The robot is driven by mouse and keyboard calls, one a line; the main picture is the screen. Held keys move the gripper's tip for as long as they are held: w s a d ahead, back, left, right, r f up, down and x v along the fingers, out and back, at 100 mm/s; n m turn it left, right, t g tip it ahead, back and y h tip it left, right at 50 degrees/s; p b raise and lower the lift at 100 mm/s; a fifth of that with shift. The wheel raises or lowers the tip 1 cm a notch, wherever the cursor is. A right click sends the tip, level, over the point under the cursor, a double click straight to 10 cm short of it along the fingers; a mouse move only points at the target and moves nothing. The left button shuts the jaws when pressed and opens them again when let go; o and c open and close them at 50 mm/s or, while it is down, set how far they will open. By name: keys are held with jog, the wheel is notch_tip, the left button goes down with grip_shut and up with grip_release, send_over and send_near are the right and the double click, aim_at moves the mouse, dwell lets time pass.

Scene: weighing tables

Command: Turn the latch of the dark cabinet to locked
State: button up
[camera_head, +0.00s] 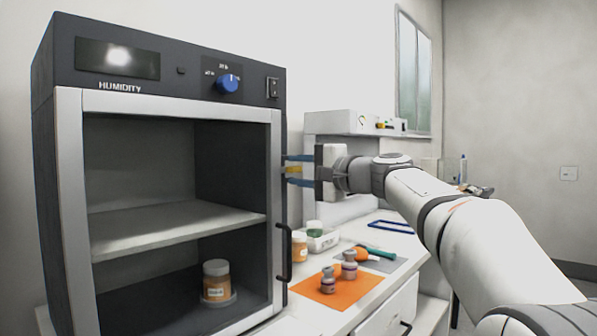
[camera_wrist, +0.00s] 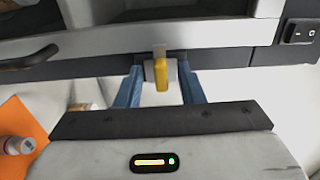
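The dark cabinet (camera_head: 45,190) stands at the left in the head view, its light-framed door (camera_head: 180,101) apparently closed. Its latch is a small yellow lever (camera_head: 293,169) on the right edge of the front. In the wrist view the yellow lever (camera_wrist: 162,76) sits on a pale mount, pointing toward my camera. My gripper (camera_head: 286,170) is at the latch, its blue fingers one above and one below it. In the wrist view the gripper (camera_wrist: 160,88) is open, with the lever between the fingers and gaps on both sides. Any locked marking is not visible.
A dark door handle (camera_head: 285,256) is below the latch. Jars (camera_head: 328,280) stand on an orange mat (camera_head: 340,293) on the white table. A green-handled tool (camera_head: 376,252) lies behind. A white instrument (camera_head: 345,124) stands behind my gripper. A switch (camera_wrist: 299,32) is on the cabinet.

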jog(key=v, duration=0.7)
jog(key=shift+s+d, duration=0.1)
jog(key=shift+d, duration=0.05)
